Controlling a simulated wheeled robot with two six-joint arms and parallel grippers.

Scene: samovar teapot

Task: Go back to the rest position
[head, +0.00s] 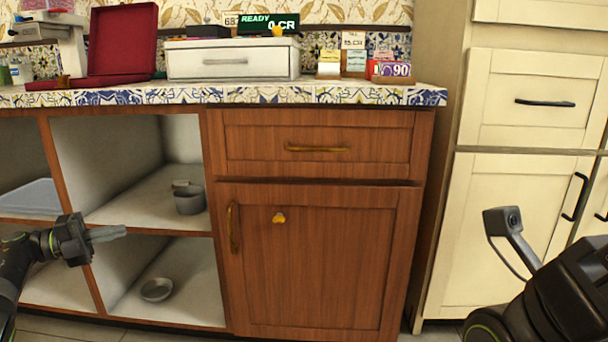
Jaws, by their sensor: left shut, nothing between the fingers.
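My left gripper (108,233) shows at the lower left, in front of the open shelves. Its fingers point right and are closed together with nothing between them. No samovar or teapot can be made out in this view.
A wooden counter with a tiled top (330,95) spans the back. On it stand a red open case (122,40), a white cash drawer (232,62) and small price cards. The shelves hold a grey pot (189,202) and a small bowl (156,290). A cream cabinet (520,210) stands right.

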